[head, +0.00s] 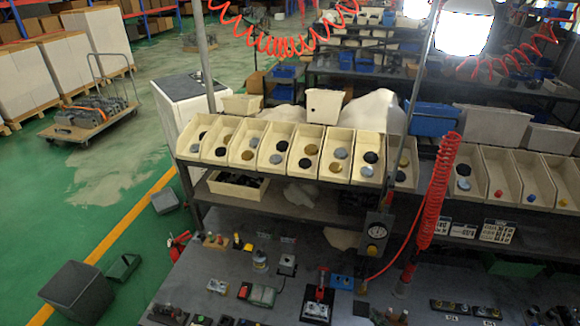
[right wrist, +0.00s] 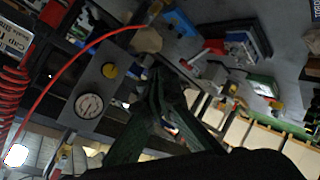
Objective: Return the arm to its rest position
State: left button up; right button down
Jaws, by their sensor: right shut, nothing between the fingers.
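My right gripper (right wrist: 156,82) shows in the right wrist view as two dark fingers that converge at their tips, shut with nothing between them. A round pressure gauge (right wrist: 89,106) on a grey panel is left of the fingers in that view. In the head view the gauge (head: 377,232) stands at the front of the shelf, right of centre. I cannot pick out my right gripper clearly in the head view against the dark bench. My left gripper is not in view.
The grey workbench (head: 215,265) holds small valve parts and a red-and-black fixture (head: 318,297). A row of cream bins (head: 245,158) stands behind it. A coiled red hose (head: 436,190) hangs beside the gauge. Grey bins (head: 77,290) stand on the green floor at left.

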jog(key=s+d+f+m+g+h, duration=0.1)
jog(key=s+d+m+g, duration=0.2)
jog(key=s, duration=0.5)
jog(key=s+d+f+m+g, duration=0.1)
jog(key=s+m+g, duration=0.25)
jog(key=s, duration=0.55)
jog(key=s+d+f+m+g+h, duration=0.1)
jog(key=s+d+m+g, duration=0.1)
jog(key=s+m, duration=0.45)
notch_tip(320, 180, down, 35)
jog(key=s+n+g+b, duration=0.1)
jog(key=s+n+b, duration=0.15)
jog(key=b, duration=0.45)
jog(key=s+f+g+b, duration=0.1)
jog(key=s+f+b, duration=0.3)
jog(key=s+f, duration=0.6)
jog(key=s+a+f+g+b, duration=0.1)
jog(key=s+f+b, duration=0.3)
jog(key=s+f, duration=0.6)
notch_tip(320, 180, down, 8)
jog(key=shift+n+y, duration=0.3)
jog(key=shift+n, duration=0.15)
